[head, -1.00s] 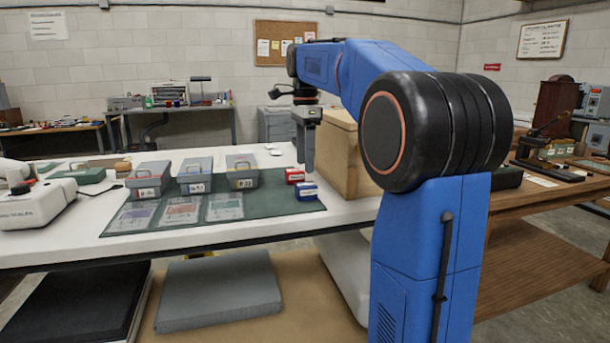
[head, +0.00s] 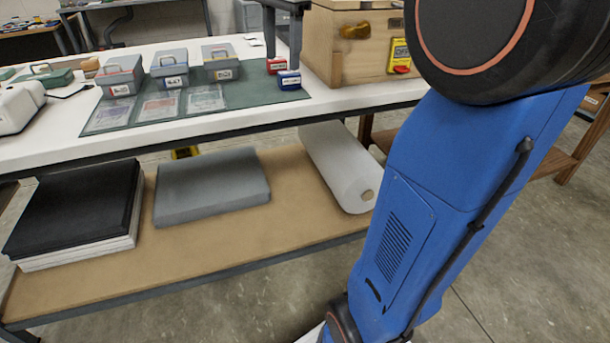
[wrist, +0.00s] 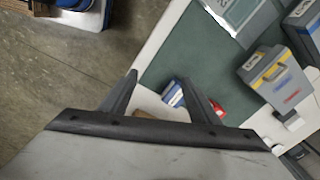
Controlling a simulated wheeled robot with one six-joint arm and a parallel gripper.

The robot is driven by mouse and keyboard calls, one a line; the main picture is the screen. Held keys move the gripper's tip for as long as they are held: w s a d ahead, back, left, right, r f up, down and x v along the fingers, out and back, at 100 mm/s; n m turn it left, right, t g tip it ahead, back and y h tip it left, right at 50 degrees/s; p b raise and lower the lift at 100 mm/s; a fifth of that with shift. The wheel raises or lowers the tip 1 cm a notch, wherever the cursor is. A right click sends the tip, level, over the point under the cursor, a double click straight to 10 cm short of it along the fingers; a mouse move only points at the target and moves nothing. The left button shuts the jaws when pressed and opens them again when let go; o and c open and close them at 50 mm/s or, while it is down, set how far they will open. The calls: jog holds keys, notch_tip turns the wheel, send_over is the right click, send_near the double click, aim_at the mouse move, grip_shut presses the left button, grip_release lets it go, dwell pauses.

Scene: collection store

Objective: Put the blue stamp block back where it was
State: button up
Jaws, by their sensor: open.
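The blue stamp block (head: 288,80) sits at the right edge of the dark green mat (head: 240,92), just in front of the red stamp block (head: 277,66). My gripper (head: 283,58) is open and empty, pointing down above and slightly behind the blue block in the head view. In the wrist view the blue block (wrist: 174,95) shows between the open fingers (wrist: 160,78), close to the right one, which partly covers it. The red block (wrist: 217,110) lies beyond that finger. I cannot tell whether a finger touches either block.
Several grey boxes with labels (head: 170,67) stand along the back of the mat, with flat clear sleeves (head: 160,107) in front. A wooden crate (head: 350,60) stands close to the right of the blocks. The white table front (head: 200,126) is mostly clear.

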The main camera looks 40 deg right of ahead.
jog(key=s+a+f+n+t, duration=0.1)
jog(key=s+a+f+n, duration=0.4)
jog(key=s+f+n, duration=0.3)
jog(key=s+a+f+n+t, duration=0.2)
jog(key=s+a+f+n, duration=0.3)
jog(key=s+f, duration=1)
jog(key=f+n, duration=0.1)
jog(key=n, duration=0.2)
jog(key=shift+s+f+t, duration=0.25)
jog(key=shift+f+t, duration=0.05)
jog(key=shift+f, duration=0.1)
